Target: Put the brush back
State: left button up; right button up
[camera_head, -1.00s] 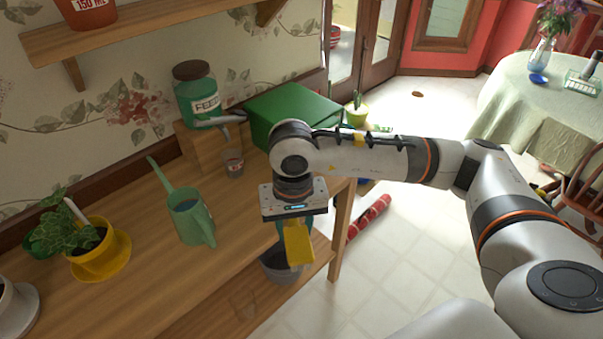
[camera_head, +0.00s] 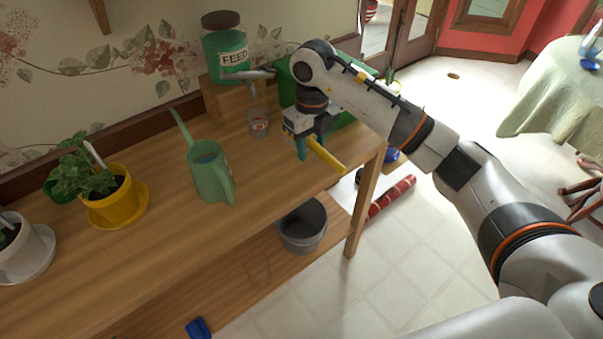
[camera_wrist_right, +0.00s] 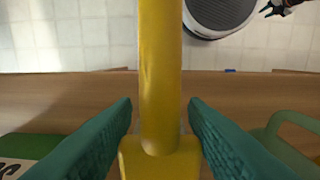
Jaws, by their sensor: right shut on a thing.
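The brush (camera_head: 327,155) is yellow; its handle sticks out of my right gripper (camera_head: 311,142) toward the lower right in the head view. The right gripper is shut on it above the right end of the wooden workbench (camera_head: 270,175). In the right wrist view, the yellow handle (camera_wrist_right: 160,60) runs up between the teal fingers of the right gripper (camera_wrist_right: 161,118) and widens at the bottom edge. The brush's far end is hidden. My left gripper is not in view.
A glass cup (camera_head: 258,124), a green watering can (camera_head: 209,170) and a yellow potted plant (camera_head: 113,200) stand on the bench. The green feed jar (camera_head: 226,52) is behind. A grey bucket (camera_head: 302,228) sits on the lower shelf. The bench's front middle is clear.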

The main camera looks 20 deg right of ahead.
aim_at(310, 183)
notch_tip(310, 183, down, 9)
jog(key=shift+p, duration=0.75)
jog(key=shift+f, duration=0.2)
jog(key=shift+f, duration=0.15)
jog(key=o, duration=0.9)
jog(key=shift+o, duration=0.2)
jog(key=shift+r, duration=0.3)
notch_tip(310, 183, up, 12)
jog(key=shift+f+b, duration=0.15)
jog(key=shift+b, duration=0.9)
